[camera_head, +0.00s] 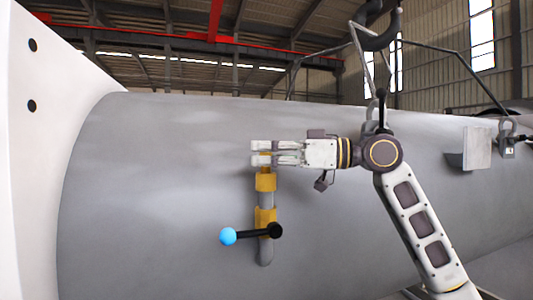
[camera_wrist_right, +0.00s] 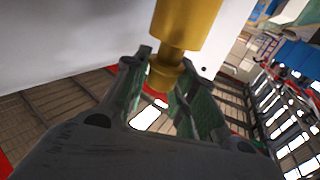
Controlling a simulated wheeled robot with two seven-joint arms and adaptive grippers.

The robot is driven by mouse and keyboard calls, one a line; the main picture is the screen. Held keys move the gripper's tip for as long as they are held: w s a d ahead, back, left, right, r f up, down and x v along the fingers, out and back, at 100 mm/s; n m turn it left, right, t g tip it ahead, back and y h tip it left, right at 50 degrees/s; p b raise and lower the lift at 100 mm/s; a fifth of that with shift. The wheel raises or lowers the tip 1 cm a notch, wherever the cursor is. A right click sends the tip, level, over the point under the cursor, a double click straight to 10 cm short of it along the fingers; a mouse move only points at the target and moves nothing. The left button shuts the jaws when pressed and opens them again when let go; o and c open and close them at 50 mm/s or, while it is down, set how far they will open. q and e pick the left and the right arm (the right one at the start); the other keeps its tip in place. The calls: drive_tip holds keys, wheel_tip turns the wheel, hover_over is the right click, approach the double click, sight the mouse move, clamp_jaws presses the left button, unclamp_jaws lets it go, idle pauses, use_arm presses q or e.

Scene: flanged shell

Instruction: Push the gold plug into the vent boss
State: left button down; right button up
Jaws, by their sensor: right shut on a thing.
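My right gripper (camera_head: 259,153) comes in from the right and points left, level with the top of a vertical fitting on the grey shell. Its jaws are shut on the gold plug, which shows in the right wrist view (camera_wrist_right: 164,77) between the two fingers. In the head view the fingers mostly cover the plug. Directly below is a gold collar (camera_head: 265,182) on the grey pipe, which seems to be the vent boss; it fills the top of the wrist view (camera_wrist_right: 187,22). Plug and collar look in line and touching, but I cannot tell how deep the plug sits. My left gripper is out of view.
A black lever with a blue knob (camera_head: 228,236) sticks out left below a second gold band (camera_head: 265,216). The big grey shell (camera_head: 150,190) fills the middle, with a white flange (camera_head: 40,150) at left. A hook and sling (camera_head: 378,40) hang above my right wrist.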

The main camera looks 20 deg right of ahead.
drive_tip(key=shift+f+b, duration=0.6)
drive_tip(key=shift+f, duration=0.3)
drive_tip(key=o, duration=1)
drive_tip(key=shift+f, duration=0.1)
drive_tip(key=shift+d, duration=0.1)
drive_tip(key=v, duration=1.1)
drive_tip(key=shift+s+d, duration=0.2)
drive_tip(key=shift+d, duration=0.15)
idle(0.7)
